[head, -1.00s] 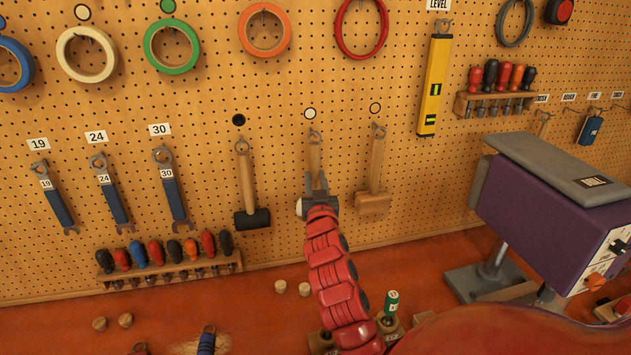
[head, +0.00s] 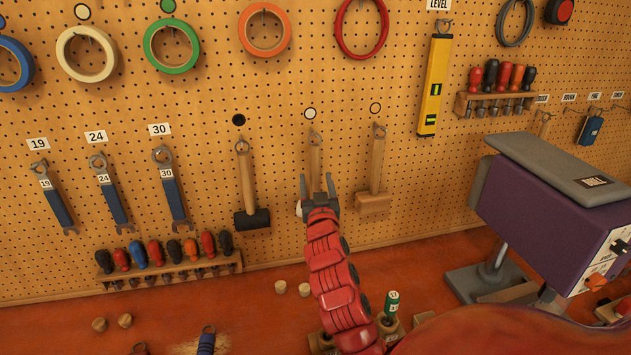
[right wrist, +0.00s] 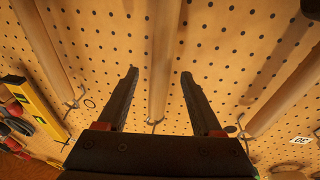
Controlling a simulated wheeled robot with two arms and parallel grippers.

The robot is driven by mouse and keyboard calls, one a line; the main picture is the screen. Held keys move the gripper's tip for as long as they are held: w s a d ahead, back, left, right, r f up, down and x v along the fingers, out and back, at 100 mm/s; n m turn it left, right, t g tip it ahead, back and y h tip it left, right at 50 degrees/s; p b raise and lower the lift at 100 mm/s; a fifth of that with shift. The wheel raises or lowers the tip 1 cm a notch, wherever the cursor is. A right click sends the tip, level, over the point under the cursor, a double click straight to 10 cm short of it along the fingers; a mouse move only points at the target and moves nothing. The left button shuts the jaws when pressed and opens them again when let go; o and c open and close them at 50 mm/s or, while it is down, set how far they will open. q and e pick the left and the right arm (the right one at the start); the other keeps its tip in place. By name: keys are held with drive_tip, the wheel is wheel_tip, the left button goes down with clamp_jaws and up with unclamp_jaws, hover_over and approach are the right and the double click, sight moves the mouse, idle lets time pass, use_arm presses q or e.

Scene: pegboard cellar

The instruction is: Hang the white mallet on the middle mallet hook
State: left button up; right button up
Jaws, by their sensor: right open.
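The white mallet hangs upright on the middle mallet hook (head: 312,134), below the white ring marker (head: 310,113). Its wooden handle (head: 315,155) shows above my right gripper (head: 318,180), and a bit of its white head (head: 299,209) shows at the gripper's left; the rest is hidden. My right gripper is open in front of the handle. In the right wrist view the handle (right wrist: 160,60) runs between the two spread fingers (right wrist: 159,72), apart from both, with the hook (right wrist: 154,123) below it. My left gripper is not in view.
A black-headed mallet (head: 247,185) hangs to the left and a wooden mallet (head: 376,175) close to the right. A screwdriver rack (head: 170,270) is lower left. A purple machine (head: 550,215) stands at the right on the red bench (head: 255,310).

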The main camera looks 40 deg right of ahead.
drive_tip(key=p+v, duration=0.8)
drive_tip(key=v, duration=0.8)
drive_tip(key=shift+s+a+p, duration=0.25)
drive_tip(key=shift+s+p, duration=0.05)
drive_tip(key=shift+p, duration=0.05)
